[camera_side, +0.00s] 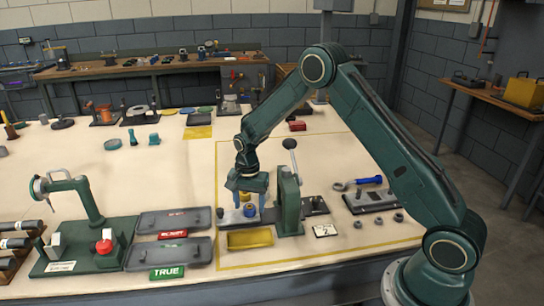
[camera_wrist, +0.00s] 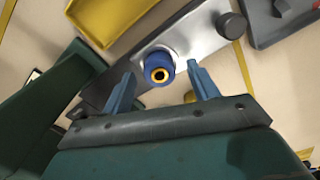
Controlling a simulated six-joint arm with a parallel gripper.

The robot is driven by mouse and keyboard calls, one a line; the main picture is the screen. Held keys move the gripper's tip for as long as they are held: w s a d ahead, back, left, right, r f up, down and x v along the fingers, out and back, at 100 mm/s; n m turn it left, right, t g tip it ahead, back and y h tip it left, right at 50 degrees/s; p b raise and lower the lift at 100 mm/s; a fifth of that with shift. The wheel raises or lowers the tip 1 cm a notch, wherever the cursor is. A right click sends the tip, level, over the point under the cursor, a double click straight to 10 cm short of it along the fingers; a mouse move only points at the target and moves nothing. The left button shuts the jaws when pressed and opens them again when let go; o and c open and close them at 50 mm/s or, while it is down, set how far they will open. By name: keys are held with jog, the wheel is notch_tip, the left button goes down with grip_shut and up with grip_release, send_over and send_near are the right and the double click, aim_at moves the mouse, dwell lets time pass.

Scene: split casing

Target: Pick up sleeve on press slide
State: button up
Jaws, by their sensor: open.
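The sleeve (camera_wrist: 158,68) is a short blue cylinder with a yellow-rimmed hole. It stands upright on the metal press slide (camera_wrist: 196,40). In the side view the sleeve (camera_side: 250,210) is a small blue shape on the slide, beside the green press (camera_side: 289,205). My gripper (camera_side: 248,197) is over the slide, pointing down. In the wrist view my gripper (camera_wrist: 160,74) is open, with one blue finger on each side of the sleeve and gaps on both sides. I cannot tell how far down the fingertips reach along the sleeve.
A yellow tray (camera_side: 250,239) lies in front of the slide. The press lever (camera_side: 291,155) rises close to my gripper's right. Grey trays (camera_side: 173,221) lie left, by red and green labels. A blue-handled tool (camera_side: 368,180) and several rings lie right.

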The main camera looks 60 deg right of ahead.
aim_at(250, 206)
jog(key=shift+f, duration=0.35)
jog(key=c, duration=1.2)
jog(key=shift+r, duration=0.2)
notch_tip(250, 206, up, 20)
jog(key=shift+f, duration=0.15)
dwell(0.4)
